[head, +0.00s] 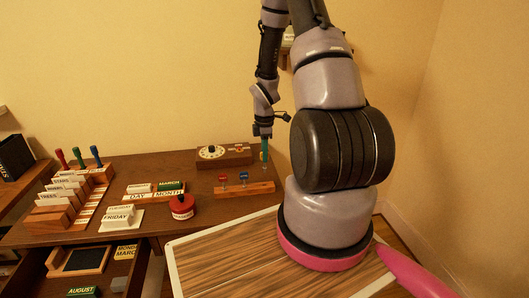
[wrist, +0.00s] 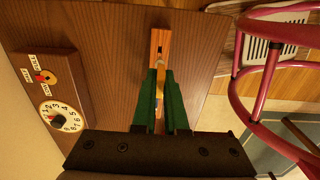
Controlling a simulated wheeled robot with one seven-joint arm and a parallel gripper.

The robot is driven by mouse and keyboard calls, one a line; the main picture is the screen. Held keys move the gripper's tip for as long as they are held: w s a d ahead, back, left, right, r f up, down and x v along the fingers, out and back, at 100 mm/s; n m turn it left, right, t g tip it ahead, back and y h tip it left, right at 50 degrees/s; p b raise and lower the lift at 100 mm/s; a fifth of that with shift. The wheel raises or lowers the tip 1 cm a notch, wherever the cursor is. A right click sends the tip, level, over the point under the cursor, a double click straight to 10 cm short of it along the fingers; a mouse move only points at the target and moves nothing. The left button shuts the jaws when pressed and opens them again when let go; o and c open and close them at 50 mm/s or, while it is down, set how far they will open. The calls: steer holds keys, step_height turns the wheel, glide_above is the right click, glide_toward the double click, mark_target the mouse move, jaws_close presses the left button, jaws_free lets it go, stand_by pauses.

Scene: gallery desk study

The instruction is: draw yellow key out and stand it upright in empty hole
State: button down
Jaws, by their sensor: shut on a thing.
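My gripper (head: 264,155) points down over the right part of the block. In the wrist view its green fingers (wrist: 160,85) are shut on the yellow key (wrist: 158,76), which shows as a small yellow patch between them. A dark hole (wrist: 160,47) shows near the block's exposed end. The fingers hide much of the block, and I cannot tell whether the key's lower end is clear of it.
A wooden box with a dial (head: 211,153) stands behind the block. A red round container (head: 182,206), calendar cards (head: 118,218) and several stamps (head: 78,157) are to the left. A wood-topped surface (head: 235,262) is in front. Bare desk lies around the block.

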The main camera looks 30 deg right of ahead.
mark_target(265, 167)
steer(key=shift+f, duration=2.15)
steer(key=shift+f, duration=1.7)
steer(key=shift+c, duration=2)
jaws_free()
steer(key=shift+r, duration=4.05)
